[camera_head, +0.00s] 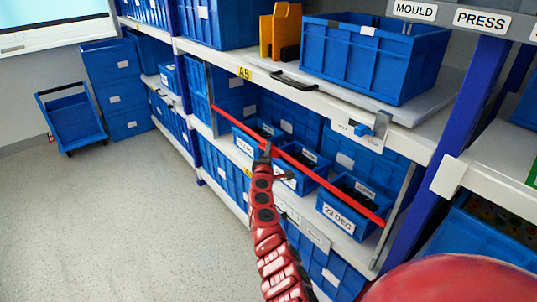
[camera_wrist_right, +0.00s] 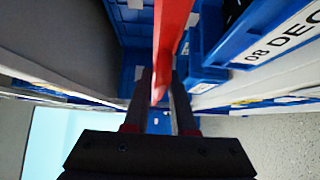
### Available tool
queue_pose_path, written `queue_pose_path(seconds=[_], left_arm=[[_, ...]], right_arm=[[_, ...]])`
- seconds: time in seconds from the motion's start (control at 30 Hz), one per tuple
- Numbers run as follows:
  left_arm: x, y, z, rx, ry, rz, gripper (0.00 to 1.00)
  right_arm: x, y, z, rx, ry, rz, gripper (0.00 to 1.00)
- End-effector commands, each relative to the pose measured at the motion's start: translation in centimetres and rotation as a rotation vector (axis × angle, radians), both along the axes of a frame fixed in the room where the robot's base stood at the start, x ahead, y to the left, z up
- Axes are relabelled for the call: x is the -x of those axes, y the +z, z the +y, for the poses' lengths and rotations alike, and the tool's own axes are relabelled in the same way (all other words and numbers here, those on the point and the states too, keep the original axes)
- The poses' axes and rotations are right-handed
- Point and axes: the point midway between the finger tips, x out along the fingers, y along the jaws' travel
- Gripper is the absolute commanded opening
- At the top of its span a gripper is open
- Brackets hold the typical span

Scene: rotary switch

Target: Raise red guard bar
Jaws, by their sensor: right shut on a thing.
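The red guard bar (camera_head: 345,197) runs diagonally across the front of a shelf bay holding blue bins. Its left end is higher in the picture than its right end. My right gripper (camera_head: 265,149) is at the bar, left of its middle, and is shut on it. In the right wrist view, the red bar (camera_wrist_right: 172,38) passes between the two dark fingers of my right gripper (camera_wrist_right: 158,92). My left gripper is in neither view.
Blue bins, one labelled 23 DEC (camera_head: 339,218), sit behind the bar. A shelf board (camera_head: 300,95) with a black handle and a white plate with a blue knob (camera_head: 362,130) is above. A blue upright (camera_head: 468,90) stands at right.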

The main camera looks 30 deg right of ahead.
Motion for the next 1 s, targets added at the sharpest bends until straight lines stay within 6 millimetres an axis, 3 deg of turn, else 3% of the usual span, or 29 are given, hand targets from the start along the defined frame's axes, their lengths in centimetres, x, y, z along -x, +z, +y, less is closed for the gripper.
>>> queue_pose_path(seconds=[0.03, 0.1, 0.4, 0.6, 0.97, 1.0], left_arm=[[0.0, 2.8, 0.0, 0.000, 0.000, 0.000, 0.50], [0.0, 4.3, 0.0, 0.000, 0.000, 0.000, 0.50], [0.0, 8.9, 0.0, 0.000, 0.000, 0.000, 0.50], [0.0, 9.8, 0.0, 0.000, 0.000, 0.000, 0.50], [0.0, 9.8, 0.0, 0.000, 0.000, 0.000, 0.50], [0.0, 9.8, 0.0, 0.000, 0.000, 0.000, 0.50]], right_arm=[[0.0, 3.3, 0.0, 0.003, 0.001, -0.005, 0.00], [0.0, 5.1, 0.0, 0.003, 0.001, -0.005, 0.00], [0.0, 10.4, -0.1, 0.003, -0.001, -0.002, 0.00], [0.0, 11.5, -0.1, 0.002, -0.002, -0.002, 0.00], [0.0, 11.8, -0.1, 0.005, -0.001, -0.005, 0.00], [0.0, 11.8, -0.1, 0.005, -0.001, -0.005, 0.28]])
